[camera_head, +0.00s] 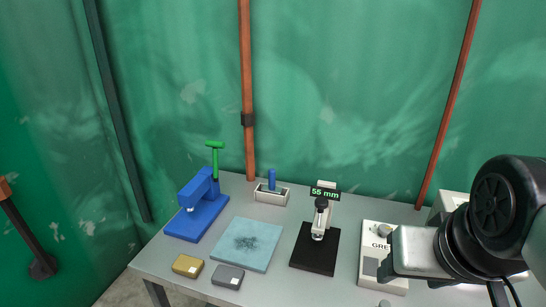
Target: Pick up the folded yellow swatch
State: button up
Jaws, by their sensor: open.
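The folded yellow swatch (187,265) lies flat near the front left edge of the table, with a small pale label on its top. My gripper (387,256) is at the right of the view, over the light box marked "GRE". It is open, with no object seen between its fingers, and far to the right of the yellow swatch. Part of it is hard to make out against the arm.
A folded grey swatch (228,276) lies just right of the yellow one. Behind them are a blue press (196,212) with a green handle and a light-blue mat (246,244).

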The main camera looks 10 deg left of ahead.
aim_at(187, 265)
jog(key=k+u, duration=0.15)
jog(key=u, duration=0.25)
jog(key=k+j+u, duration=0.15)
jog(key=u, duration=0.3)
jog(key=k+j+u, duration=0.15)
jog(key=u, duration=0.25)
jog(key=i+j+z, duration=0.1)
jog(key=z, duration=0.35)
jog(key=i+j+z, duration=0.1)
jog(key=z, duration=0.35)
jog(key=i+j+z, duration=0.15)
jog(key=j, duration=0.2)
jog(key=i+j+z, duration=0.2)
jog(key=j, duration=0.15)
jog(key=j+z, duration=0.15)
jog(key=j, duration=0.2)
jog(key=i+j, duration=0.1)
jog(key=j, duration=0.35)
jog(key=i+j, duration=0.1)
jog(key=j, duration=0.35)
jog(key=i+j+z, duration=0.1)
jog(key=j, duration=0.35)
